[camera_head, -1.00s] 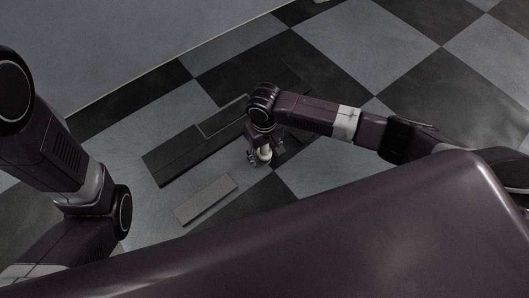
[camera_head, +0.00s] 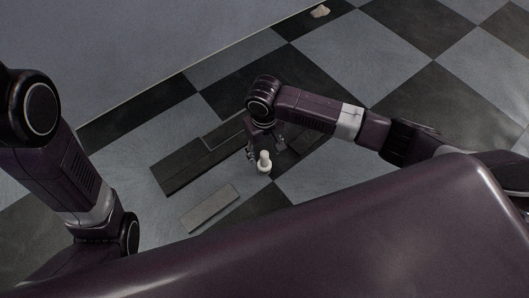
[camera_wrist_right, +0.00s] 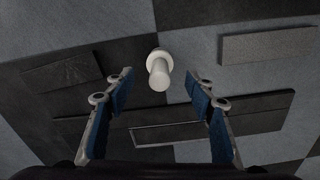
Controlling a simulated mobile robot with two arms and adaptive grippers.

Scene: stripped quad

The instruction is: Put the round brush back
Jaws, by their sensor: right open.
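The round brush (camera_head: 264,163) is a small pale piece with a round base and a narrower stem. In the right wrist view the brush (camera_wrist_right: 159,72) lies centred ahead of the blue-padded fingers of the right gripper (camera_wrist_right: 158,85). The fingers are open, with a gap on each side of the brush and nothing held. My left arm enters at the left of the head view; its gripper is out of view.
A long dark flat slab (camera_head: 180,173) lies left of the right gripper. A paler flat bar (camera_head: 210,208) lies nearer. The wrist view shows another dark slab (camera_wrist_right: 62,75). A pale lump (camera_head: 320,12) lies far off. Open floor extends to the right.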

